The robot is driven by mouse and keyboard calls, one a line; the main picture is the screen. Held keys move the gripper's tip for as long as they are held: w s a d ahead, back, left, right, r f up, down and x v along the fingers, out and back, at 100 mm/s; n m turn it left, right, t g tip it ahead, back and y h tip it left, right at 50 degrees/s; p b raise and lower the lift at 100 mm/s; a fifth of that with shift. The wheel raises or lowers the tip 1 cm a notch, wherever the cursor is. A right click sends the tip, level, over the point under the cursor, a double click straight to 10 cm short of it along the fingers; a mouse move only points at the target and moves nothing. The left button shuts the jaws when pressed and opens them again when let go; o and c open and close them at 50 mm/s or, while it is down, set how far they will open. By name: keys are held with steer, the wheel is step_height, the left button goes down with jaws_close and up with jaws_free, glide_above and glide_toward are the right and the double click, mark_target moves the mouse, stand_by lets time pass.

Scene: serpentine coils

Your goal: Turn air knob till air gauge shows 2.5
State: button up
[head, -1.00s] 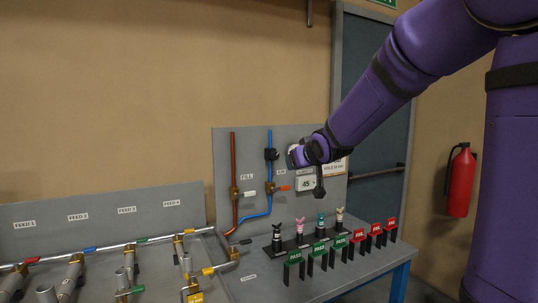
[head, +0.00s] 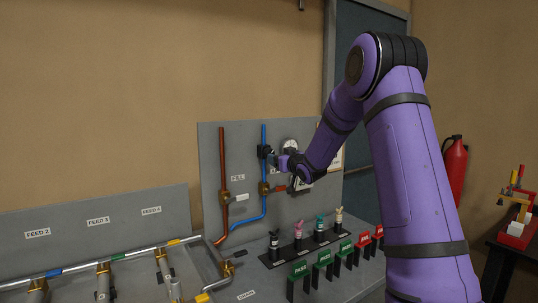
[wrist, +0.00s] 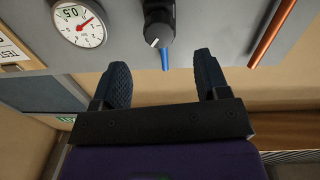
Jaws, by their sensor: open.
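The black air knob (head: 265,151) is on the blue pipe on the upright grey panel. In the wrist view the knob (wrist: 158,22) is at top centre, with a white mark on its end. My gripper (head: 284,162) is just right of the knob in the head view. In the wrist view my gripper (wrist: 160,72) is open and empty, and the knob is ahead, in line with the gap between the fingers. The round white air gauge (wrist: 80,23) has a red needle; its value is too small to read surely. In the head view the gauge (head: 289,144) is partly behind my arm.
A copper pipe (head: 223,180) and blue pipe (head: 263,206) with lever valves run down the panel. Small bottles, green PASS and red FAIL signs (head: 363,243) stand on the bench below. FEED pipes lie left. A fire extinguisher (head: 455,168) is at right.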

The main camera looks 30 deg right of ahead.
steer(key=w, duration=0.7)
steer(key=shift+w, duration=0.4)
steer(key=c, duration=0.9)
